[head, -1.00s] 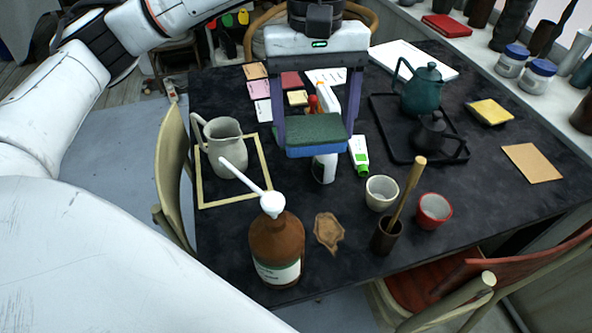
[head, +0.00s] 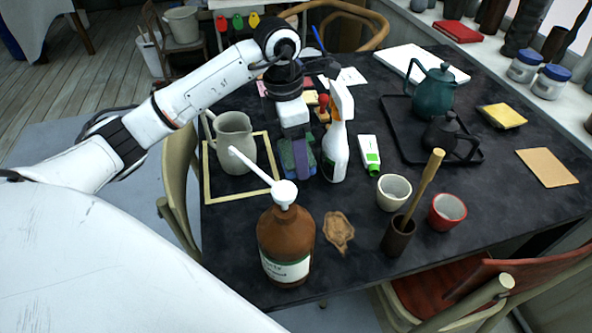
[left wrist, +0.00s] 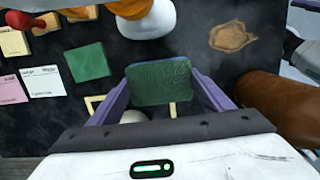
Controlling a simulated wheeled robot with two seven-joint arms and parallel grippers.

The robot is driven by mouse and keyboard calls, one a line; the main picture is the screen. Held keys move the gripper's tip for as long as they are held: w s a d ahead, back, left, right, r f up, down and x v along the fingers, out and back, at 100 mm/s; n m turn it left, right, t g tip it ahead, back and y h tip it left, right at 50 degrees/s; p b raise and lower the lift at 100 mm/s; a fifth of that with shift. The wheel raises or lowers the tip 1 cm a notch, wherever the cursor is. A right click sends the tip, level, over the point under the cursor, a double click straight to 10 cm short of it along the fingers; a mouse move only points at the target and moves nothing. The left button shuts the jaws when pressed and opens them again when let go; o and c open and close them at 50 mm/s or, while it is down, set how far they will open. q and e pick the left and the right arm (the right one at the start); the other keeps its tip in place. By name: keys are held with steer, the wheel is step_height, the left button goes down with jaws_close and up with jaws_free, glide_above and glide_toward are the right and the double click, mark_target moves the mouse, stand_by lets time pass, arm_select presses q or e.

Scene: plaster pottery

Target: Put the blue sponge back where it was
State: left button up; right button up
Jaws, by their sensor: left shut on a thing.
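My left gripper (head: 298,168) is shut on the blue sponge, which has a green scouring face. In the head view the sponge (head: 287,158) is turned nearly edge-on between the purple fingers, just left of the white spray bottle (head: 335,152) and right of the grey jug (head: 234,142). In the left wrist view the sponge's green face (left wrist: 162,83) shows between the fingers, clear of the brown bottle (left wrist: 275,105). I cannot tell whether the sponge touches the table.
The brown pump bottle (head: 285,240) stands at the front table edge. A green-white tube (head: 369,154), a white cup (head: 393,190) and a red cup (head: 447,211) stand or lie to the right. A black tray (head: 398,140) holds teapots. A tan frame (head: 208,178) surrounds the jug.

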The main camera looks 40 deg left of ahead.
mark_target(296, 180)
arm_select(q)
step_height(296, 180, down, 3)
steer(key=shift+r, duration=0.15)
steer(key=shift+f, duration=1.5)
arm_select(e)
steer(key=shift+w+d+r, duration=0.1)
steer(key=shift+w+r, duration=0.15)
steer(key=shift+w, duration=0.25)
arm_select(q)
steer(key=shift+f, duration=0.2)
steer(key=o, duration=1)
steer(key=shift+c, duration=0.2)
arm_select(e)
steer(key=shift+s+f, duration=0.15)
arm_select(q)
steer(key=shift+r, duration=0.1)
